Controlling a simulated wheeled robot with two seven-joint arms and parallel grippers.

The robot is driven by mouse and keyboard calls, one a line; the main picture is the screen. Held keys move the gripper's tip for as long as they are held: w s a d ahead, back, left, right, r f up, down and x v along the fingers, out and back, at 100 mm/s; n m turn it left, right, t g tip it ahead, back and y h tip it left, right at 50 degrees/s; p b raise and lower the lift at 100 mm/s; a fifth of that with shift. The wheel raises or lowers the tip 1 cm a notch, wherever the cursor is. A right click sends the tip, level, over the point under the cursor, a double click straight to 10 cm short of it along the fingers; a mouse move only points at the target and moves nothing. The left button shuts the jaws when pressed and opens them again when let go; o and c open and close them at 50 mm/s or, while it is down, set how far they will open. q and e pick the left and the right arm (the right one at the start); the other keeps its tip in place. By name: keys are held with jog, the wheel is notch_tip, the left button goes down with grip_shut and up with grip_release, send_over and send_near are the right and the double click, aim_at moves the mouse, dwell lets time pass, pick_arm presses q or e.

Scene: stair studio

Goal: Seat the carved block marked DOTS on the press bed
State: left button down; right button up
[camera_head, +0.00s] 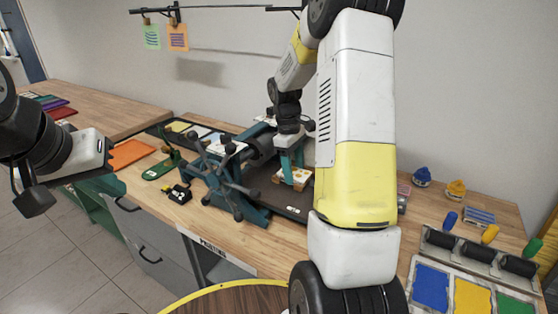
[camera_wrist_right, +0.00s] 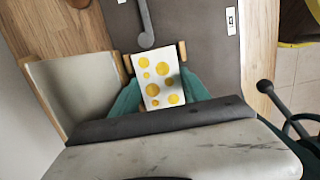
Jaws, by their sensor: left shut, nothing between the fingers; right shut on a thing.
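The carved block (camera_head: 292,176) has a white top with yellow dots and shows clearly in the right wrist view (camera_wrist_right: 155,88). My right gripper (camera_head: 291,162) is shut on it, with teal fingers on its two sides. The block is over the dark press bed (camera_head: 312,186), which also shows in the wrist view (camera_wrist_right: 195,35); I cannot tell whether it touches the bed. Short tan pieces stand close on both sides of the block. My left gripper (camera_head: 103,186) is shut and empty at the left, far from the press.
The teal press frame with spoked handles (camera_head: 232,180) stands left of the block. Blue (camera_head: 422,176) and yellow (camera_head: 456,188) pieces, rollers and ink trays (camera_head: 432,286) are at the right.

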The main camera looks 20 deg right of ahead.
jog(key=shift+f, duration=0.1)
dwell(0.3)
jog(key=o, duration=1.5)
jog(key=shift+r, duration=4.05)
